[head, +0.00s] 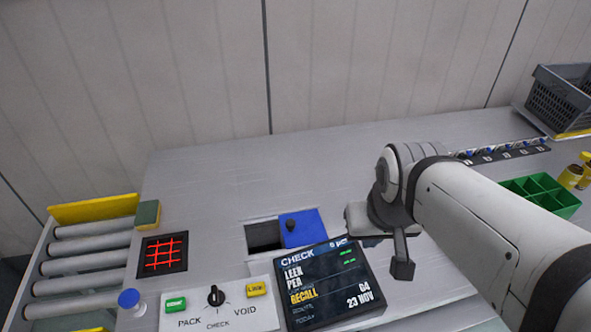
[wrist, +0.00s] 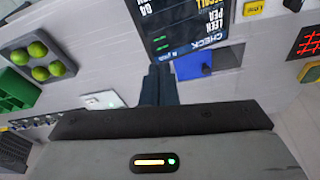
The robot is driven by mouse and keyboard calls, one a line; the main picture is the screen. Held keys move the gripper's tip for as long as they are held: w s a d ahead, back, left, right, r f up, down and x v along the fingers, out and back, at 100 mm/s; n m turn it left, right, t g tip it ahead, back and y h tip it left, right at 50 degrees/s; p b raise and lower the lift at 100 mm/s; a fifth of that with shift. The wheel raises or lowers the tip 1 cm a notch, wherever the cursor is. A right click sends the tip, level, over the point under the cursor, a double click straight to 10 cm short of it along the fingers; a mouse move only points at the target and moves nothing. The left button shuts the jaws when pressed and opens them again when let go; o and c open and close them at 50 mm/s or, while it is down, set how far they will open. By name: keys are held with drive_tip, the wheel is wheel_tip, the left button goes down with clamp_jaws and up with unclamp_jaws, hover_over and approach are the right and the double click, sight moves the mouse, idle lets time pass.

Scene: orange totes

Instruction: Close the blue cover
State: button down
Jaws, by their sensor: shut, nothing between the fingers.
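The blue cover (head: 304,228) is a flat plate with a dark knob (head: 290,226), set in the grey worktop. A dark rectangular opening (head: 262,236) lies uncovered at its left. In the wrist view, which is turned around, the blue cover (wrist: 188,68) is right of my fingers and the opening (wrist: 230,56) lies beyond it. My gripper (wrist: 160,70) is shut and empty, pointing down beside the cover and apart from the knob. In the head view my gripper is to the right of the cover, and its fingertips are largely hidden by my wrist.
A display screen (head: 326,286) stands just in front of the cover. A panel (head: 222,306) with a dial and buttons, a red-lit grid (head: 163,254) and rollers (head: 88,262) are at left. A green divided tray (head: 541,194) and grey crate (head: 563,96) are at right. The worktop behind the cover is clear.

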drive_tip(key=shift+d, duration=0.15)
drive_tip(key=m+y+b, duration=0.2)
drive_tip(key=m+y, duration=0.6)
drive_tip(key=m, duration=1.3)
approach(305, 233)
drive_tip(key=shift+w+a+f+g, duration=0.2)
drive_tip(key=shift+w+a+f, duration=0.1)
drive_tip(key=shift+a+f, duration=0.2)
drive_tip(key=shift+w+a+f+g, duration=0.2)
drive_tip(key=shift+w+a+f, duration=0.05)
drive_tip(key=shift+a+f, duration=0.25)
drive_tip(key=a, duration=0.2)
drive_tip(key=w+a+p, duration=0.1)
drive_tip(key=shift+a+f, duration=0.15)
drive_tip(key=shift+f, duration=0.1)
drive_tip(key=shift+w+a+f, duration=0.1)
drive_tip(key=shift+w+a, duration=0.1)
drive_tip(key=shift+a, duration=0.25)
